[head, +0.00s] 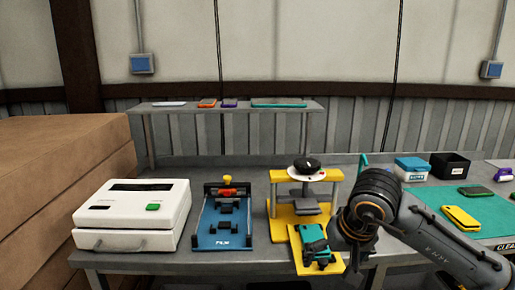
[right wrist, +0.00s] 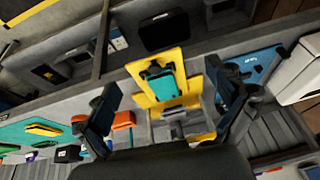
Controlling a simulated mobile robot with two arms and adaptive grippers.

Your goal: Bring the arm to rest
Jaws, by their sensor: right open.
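My right arm (head: 440,238) comes in from the right edge in the head view, over the front of the bench. Its gripper (head: 350,243) hangs close to the right of a yellow stand (head: 303,268) that bears a teal phone-like piece (head: 313,240). In the right wrist view the two dark fingers of the gripper (right wrist: 165,85) are spread wide with nothing between them touching. The teal piece (right wrist: 161,80) shows beyond the gap, apart from the fingers. My left gripper is not in view.
A yellow press (head: 333,188), a blue film fixture (head: 222,238) and a white machine (head: 135,222) stand on the bench. A green mat (head: 425,195) with phones lies at right. Brown cartons (head: 50,200) are stacked at left. A shelf (head: 230,108) runs behind.

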